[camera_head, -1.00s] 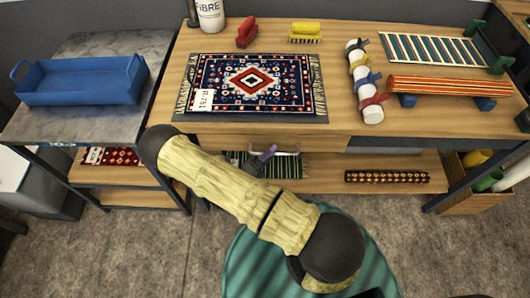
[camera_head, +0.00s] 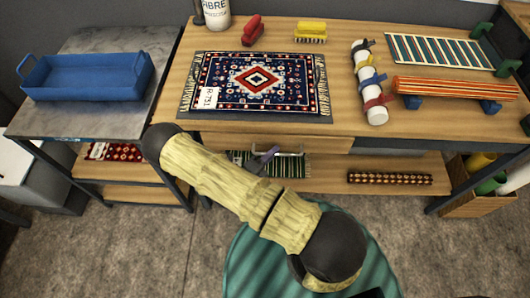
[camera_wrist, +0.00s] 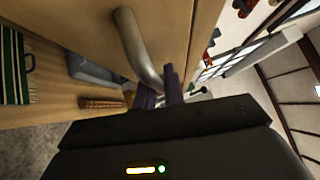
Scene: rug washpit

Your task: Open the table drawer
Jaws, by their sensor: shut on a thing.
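The wooden table (camera_head: 345,95) has a drawer (camera_head: 320,144) under the front of its top. Its front looks shut or nearly flush; I cannot tell if there is a small gap. A pale metal bar handle (camera_head: 291,153) sits on the drawer front and looms large in the wrist view (camera_wrist: 136,48). My gripper (camera_head: 266,158) is at the left part of the handle, in front of the drawer. In the wrist view its purple fingers (camera_wrist: 160,92) are shut on the handle's near end. My forearm hides part of the table's lower left.
A patterned rug (camera_head: 285,85), brushes (camera_head: 310,31) and a white roll with coloured ties (camera_head: 369,90) lie on the tabletop. A lower shelf (camera_head: 330,178) holds folded rugs. A blue tray (camera_head: 85,78) stands on the side table at left. Floor in front is clear.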

